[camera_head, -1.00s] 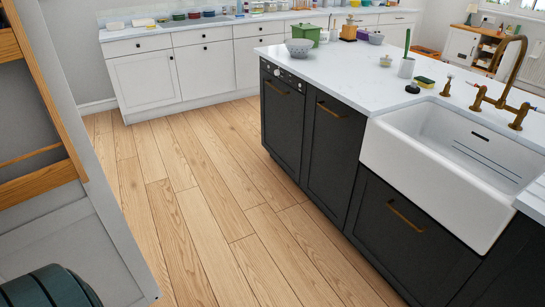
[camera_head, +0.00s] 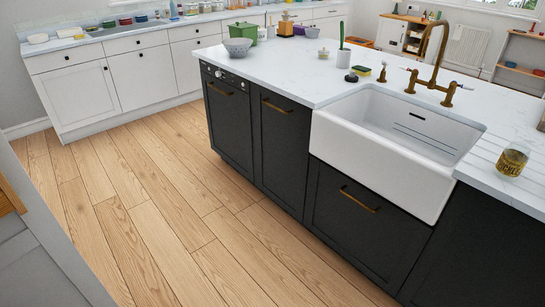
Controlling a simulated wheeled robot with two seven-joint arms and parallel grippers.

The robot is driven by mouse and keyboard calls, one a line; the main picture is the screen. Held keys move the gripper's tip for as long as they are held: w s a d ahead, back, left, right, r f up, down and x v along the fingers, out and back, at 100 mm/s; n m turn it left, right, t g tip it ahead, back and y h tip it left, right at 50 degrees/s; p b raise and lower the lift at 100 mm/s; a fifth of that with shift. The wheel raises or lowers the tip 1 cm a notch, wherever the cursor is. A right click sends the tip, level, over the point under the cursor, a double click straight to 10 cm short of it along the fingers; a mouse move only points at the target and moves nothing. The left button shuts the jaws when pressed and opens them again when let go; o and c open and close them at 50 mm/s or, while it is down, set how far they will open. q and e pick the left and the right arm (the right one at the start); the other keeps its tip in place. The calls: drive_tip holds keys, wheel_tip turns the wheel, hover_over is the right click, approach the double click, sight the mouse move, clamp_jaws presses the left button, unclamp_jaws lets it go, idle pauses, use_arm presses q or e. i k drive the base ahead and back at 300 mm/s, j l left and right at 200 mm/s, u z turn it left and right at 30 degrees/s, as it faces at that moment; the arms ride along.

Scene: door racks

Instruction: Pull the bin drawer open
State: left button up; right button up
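The dark island has several fronts with brass handles. A dark front (camera_head: 285,150) with a brass handle (camera_head: 277,106) near its top stands left of the sink and is closed. A dishwasher-like front (camera_head: 228,125) with a control strip is at the island's left end, also closed. A wide dark front (camera_head: 350,228) under the sink has a slanting brass handle (camera_head: 358,199) and is closed. I cannot tell from its look which front is the bin drawer. Neither of my grippers is in view.
The white sink (camera_head: 352,148) juts out from the island. A jar (camera_head: 513,158) stands on the countertop at right. White cabinets (camera_head: 90,95) line the back wall. The wooden floor (camera_head: 160,220) before the island is clear. A grey panel (camera_head: 40,265) is at lower left.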

sight(282, 124)
drive_tip(key=i+z, duration=0.1)
drive_tip(key=i, duration=0.7)
drive_tip(key=i+z, duration=0.1)
drive_tip(key=i, duration=0.7)
drive_tip(key=i+j+z, duration=0.15)
drive_tip(key=i, duration=0.65)
